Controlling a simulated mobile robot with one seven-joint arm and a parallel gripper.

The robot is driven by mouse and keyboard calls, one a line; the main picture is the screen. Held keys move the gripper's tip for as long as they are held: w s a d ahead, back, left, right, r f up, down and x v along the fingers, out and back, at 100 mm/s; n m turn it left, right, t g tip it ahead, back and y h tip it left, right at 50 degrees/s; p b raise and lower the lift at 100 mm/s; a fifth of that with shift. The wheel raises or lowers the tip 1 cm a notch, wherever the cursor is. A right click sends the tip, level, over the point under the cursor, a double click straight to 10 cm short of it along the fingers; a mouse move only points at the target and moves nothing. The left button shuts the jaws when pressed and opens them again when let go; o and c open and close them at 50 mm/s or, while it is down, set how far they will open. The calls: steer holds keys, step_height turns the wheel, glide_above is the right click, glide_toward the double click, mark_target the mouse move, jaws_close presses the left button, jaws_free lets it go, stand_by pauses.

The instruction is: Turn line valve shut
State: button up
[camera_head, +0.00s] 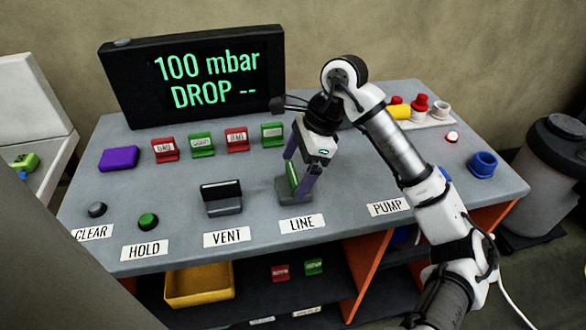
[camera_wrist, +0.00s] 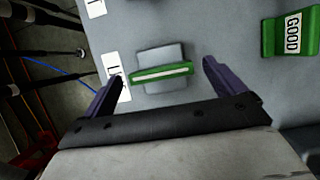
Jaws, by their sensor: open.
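The line valve has a green handle (camera_head: 293,178) on a grey base (camera_head: 297,199), behind the LINE label (camera_head: 302,223). In the head view the handle runs roughly front to back. My gripper (camera_head: 299,176) is open over it, with its purple fingers on either side and partly hiding it. In the wrist view the green handle (camera_wrist: 162,73) lies crosswise between the two open fingers of my gripper (camera_wrist: 162,71). Its ends point toward the fingers, with gaps visible. The grey base (camera_wrist: 161,53) shows beneath it.
A display (camera_head: 200,77) reads "100 mbar DROP --". The vent valve's dark handle (camera_head: 221,191) stands to the left, running left to right. Several red and green tags (camera_head: 202,145) stand behind. A green button (camera_head: 148,221) and a blue ring (camera_head: 483,164) are farther off.

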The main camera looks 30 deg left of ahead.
steer(key=shift+x, duration=1.05)
steer(key=c, duration=1)
